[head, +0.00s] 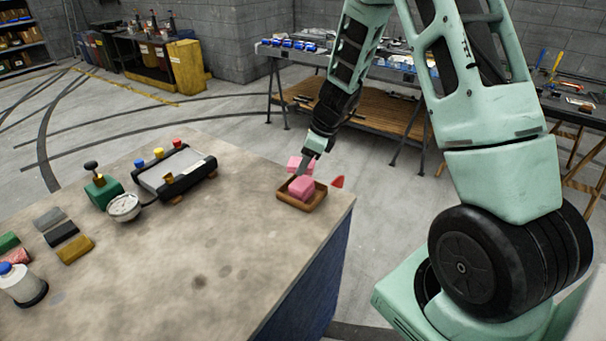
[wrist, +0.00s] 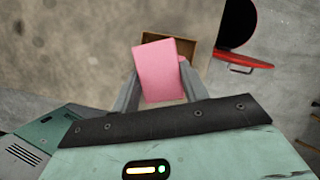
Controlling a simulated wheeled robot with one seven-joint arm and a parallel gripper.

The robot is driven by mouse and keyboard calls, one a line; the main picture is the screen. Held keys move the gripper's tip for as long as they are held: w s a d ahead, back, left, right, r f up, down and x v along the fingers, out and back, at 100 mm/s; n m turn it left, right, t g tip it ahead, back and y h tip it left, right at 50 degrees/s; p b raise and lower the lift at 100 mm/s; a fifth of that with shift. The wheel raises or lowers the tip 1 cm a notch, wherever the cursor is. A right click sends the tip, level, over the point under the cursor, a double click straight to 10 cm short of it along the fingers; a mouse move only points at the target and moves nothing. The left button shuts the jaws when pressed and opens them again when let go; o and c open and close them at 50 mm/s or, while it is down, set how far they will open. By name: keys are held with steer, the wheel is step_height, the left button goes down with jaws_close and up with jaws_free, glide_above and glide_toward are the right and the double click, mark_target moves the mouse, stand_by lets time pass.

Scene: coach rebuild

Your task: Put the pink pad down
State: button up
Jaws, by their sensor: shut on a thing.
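My gripper (head: 301,170) is shut on a pink pad (head: 294,162), near the far right corner of the workbench. In the wrist view the held pad (wrist: 160,72) sits between my two fingers (wrist: 157,88). A shallow brown tray (head: 312,204) lies on the bench top, and a second pink block (head: 302,187) shows in it in the head view. In the wrist view the tray (wrist: 182,44) shows behind the held pad, which hides much of it. The gap between the held pad and the tray is hard to judge.
The bench top (head: 215,250) is clear left of the tray. A black-edged device (head: 175,172), a gauge (head: 124,207) and several small blocks stand farther left.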

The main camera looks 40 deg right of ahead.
mark_target(305, 183)
steer(key=shift+f, duration=2.15)
steer(key=shift+f+b, duration=0.2)
steer(key=shift+b, duration=0.15)
steer(key=o, duration=1)
steer(key=shift+c, duration=0.2)
steer(key=shift+r, duration=0.15)
